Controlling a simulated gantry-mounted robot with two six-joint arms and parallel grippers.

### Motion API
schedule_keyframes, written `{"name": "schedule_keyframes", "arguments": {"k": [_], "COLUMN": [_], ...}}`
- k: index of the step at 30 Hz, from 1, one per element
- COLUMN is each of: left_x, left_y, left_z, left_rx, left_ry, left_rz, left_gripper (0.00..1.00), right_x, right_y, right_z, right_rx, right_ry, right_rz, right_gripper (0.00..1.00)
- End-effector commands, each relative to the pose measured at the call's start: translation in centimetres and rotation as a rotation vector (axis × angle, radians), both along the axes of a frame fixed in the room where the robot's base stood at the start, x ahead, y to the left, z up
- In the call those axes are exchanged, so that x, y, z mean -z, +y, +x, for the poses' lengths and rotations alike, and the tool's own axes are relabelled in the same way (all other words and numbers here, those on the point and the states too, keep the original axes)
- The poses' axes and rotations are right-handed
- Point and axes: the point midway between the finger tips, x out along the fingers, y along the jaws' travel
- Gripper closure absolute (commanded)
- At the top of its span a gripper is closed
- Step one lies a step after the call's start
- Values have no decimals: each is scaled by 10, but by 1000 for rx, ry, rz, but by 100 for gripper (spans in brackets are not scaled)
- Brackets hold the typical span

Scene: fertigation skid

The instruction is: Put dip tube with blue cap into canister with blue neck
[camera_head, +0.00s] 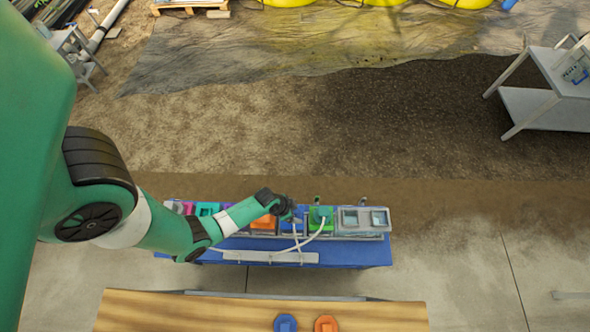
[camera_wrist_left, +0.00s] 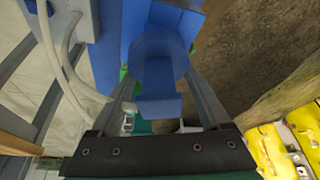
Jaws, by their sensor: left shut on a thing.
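My left gripper (camera_head: 294,214) is over the row of coloured canisters, in the blue section between the orange canister (camera_head: 264,223) and the green canister (camera_head: 320,217). In the left wrist view its two fingers are closed on a blue cap (camera_wrist_left: 158,75). A larger blue body (camera_wrist_left: 165,14) lies right beyond the cap; this appears to be the blue-neck canister. The tube below the cap is hidden, so I cannot tell how far it is inside. My right gripper is not in view.
The canisters stand on a blue bench (camera_head: 350,255), with a grey double unit (camera_head: 363,220) at its right end. White hoses (camera_head: 310,238) curve close to the gripper. A wooden table (camera_head: 200,315) in front carries a blue piece (camera_head: 285,323) and an orange piece (camera_head: 326,323).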

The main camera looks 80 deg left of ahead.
Motion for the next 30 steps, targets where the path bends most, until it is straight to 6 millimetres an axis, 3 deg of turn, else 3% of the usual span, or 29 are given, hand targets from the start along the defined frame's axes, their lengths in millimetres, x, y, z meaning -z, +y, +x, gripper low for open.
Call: {"name": "schedule_keyframes", "arguments": {"k": [1,2,4,14,22,24,30], "left_x": [0,0,0,-6,-62,-81,-107], "left_y": [0,0,0,0,-2,-3,-5], "left_z": [0,0,0,-2,-23,-30,-42], "left_rx": [0,0,0,-1,-2,-2,-1], "left_ry": [0,0,0,1,-1,1,0], "left_rz": [0,0,0,0,0,0,0], "left_gripper": [80,14,2,0,0,0,0], "right_x": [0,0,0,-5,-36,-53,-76], "right_y": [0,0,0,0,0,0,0], "right_z": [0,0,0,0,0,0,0], "right_rx": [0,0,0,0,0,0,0], "right_ry": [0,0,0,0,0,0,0], "right_rz": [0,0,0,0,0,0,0], "right_gripper": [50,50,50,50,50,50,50]}}
